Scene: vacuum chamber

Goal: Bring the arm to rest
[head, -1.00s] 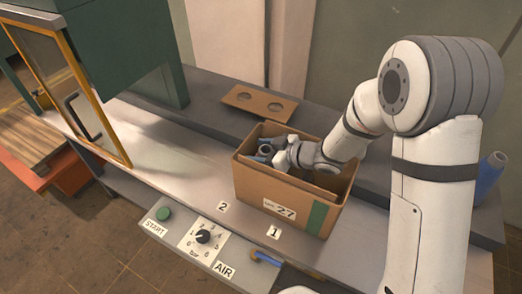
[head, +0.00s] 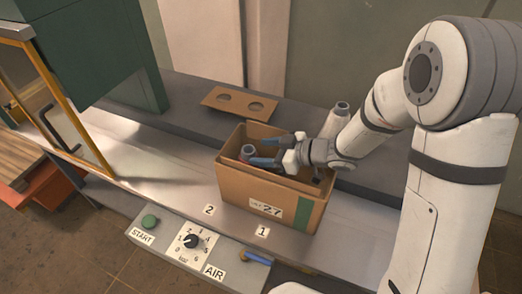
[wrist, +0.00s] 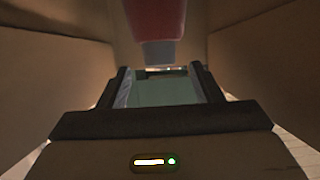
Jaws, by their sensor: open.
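My gripper (head: 266,150) is open at the top of a cardboard box (head: 228,186) marked 27, its two fingers apart and pointing left. A bottle with a grey neck (head: 250,150) stands in the box near the fingertips. In the wrist view a red bottle with a grey end (wrist: 160,52) is beyond the open fingers (wrist: 162,80), and nothing shows held between them. Box walls rise on both sides of that view. My arm reaches in from the right; the lower part of the bottle is hidden by the box.
A cardboard plate with two holes (head: 238,104) lies on the back ledge. A pale bottle (head: 341,116) stands behind my arm. An open framed door (head: 62,125) is at left. A control panel with a START button (head: 149,221) and dial (head: 191,241) is in front.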

